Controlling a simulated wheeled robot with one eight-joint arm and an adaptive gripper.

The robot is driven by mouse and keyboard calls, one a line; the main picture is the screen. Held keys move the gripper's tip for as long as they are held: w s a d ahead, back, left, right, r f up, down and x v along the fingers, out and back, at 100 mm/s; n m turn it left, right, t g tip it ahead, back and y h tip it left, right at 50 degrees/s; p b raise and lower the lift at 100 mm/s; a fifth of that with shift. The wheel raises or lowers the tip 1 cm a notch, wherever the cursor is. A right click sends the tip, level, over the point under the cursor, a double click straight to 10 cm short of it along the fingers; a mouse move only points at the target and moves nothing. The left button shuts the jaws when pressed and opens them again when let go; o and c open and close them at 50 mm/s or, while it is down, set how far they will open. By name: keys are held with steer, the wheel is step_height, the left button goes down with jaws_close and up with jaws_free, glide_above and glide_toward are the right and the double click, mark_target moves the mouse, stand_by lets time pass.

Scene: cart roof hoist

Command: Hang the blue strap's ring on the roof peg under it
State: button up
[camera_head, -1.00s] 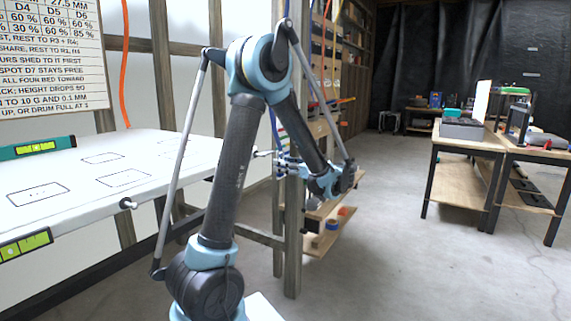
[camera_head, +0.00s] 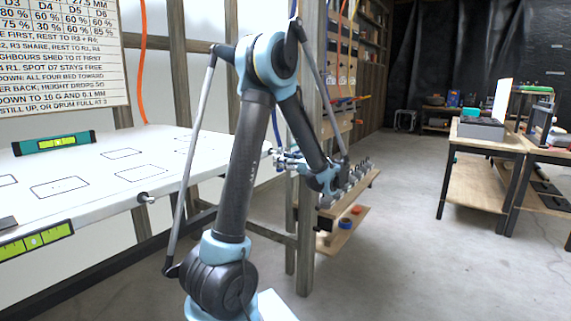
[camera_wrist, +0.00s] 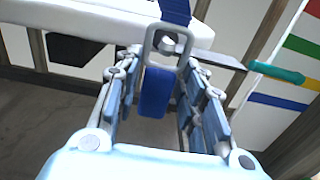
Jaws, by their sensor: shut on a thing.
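The blue strap (camera_wrist: 176,10) comes down from the top of the wrist view to a grey ring (camera_wrist: 151,50). A blue tab (camera_wrist: 155,92) hangs below the ring, between the fingers of my gripper (camera_wrist: 165,85). My gripper is shut on this tab. A grey peg knob (camera_wrist: 168,45) shows within the ring's opening; I cannot tell whether it passes through. In the head view, my gripper (camera_head: 287,160) is by the right end of the white roof (camera_head: 120,165), near a roof peg (camera_head: 266,148). Another peg (camera_head: 145,198) sticks out of the roof's front edge.
A wooden post (camera_head: 307,235) stands close by my arm. A shelf (camera_head: 350,190) with small items is behind it. A tool with a teal handle (camera_wrist: 275,72) is right of the ring. Work tables (camera_head: 485,145) stand at right, with clear floor between.

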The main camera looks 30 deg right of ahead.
steer(key=shift+x, duration=1)
steer(key=shift+w+a+f, duration=0.15)
steer(key=shift+w+f, duration=0.35)
steer(key=shift+f, duration=0.15)
steer(key=o, duration=1.2)
steer(key=shift+c, duration=0.2)
steer(key=shift+s, duration=0.1)
steer(key=v, duration=1.1)
steer(key=shift+s+d, duration=0.2)
steer(key=shift+s, duration=0.15)
